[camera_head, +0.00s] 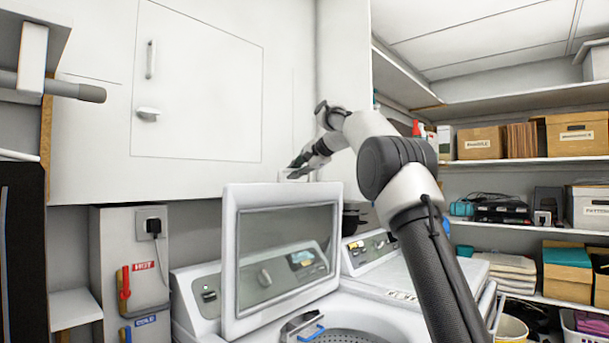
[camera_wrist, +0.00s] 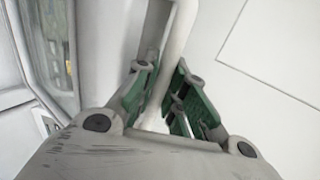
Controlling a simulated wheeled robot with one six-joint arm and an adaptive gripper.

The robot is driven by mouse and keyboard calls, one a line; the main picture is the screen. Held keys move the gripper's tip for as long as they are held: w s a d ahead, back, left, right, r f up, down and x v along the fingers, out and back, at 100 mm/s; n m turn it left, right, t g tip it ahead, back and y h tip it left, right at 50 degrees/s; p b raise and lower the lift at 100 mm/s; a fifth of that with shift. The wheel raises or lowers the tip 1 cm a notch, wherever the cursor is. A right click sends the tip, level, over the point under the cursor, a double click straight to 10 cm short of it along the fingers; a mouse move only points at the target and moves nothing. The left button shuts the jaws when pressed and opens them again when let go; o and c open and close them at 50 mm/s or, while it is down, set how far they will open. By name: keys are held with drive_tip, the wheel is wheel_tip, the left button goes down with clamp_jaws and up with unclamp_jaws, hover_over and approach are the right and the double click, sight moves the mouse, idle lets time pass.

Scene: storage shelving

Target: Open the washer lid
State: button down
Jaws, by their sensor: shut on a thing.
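The washer lid (camera_head: 231,262) stands raised, nearly upright, over the open washer tub (camera_head: 345,338) in the head view. It has a white frame around a glass pane. My gripper (camera_head: 297,170) is at the top edge of the lid, near its right upper corner. In the wrist view my gripper (camera_wrist: 166,90) has its green-padded fingers on either side of a white strip, which appears to be the lid's edge (camera_wrist: 178,48). The exact contact between pads and strip is partly hidden by the fingers.
A second machine (camera_head: 385,275) stands to the right of the washer. A wall cabinet (camera_head: 200,90) hangs close behind and above my gripper. Shelves with boxes (camera_head: 577,133) fill the right side. A hot-water valve (camera_head: 124,284) is on the left wall.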

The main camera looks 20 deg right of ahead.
drive_tip(key=shift+w+a, duration=0.1)
drive_tip(key=shift+w, duration=0.1)
drive_tip(key=c, duration=1.7)
unclamp_jaws()
drive_tip(key=shift+c, duration=0.2)
drive_tip(key=v, duration=1.2)
drive_tip(key=shift+r, duration=0.1)
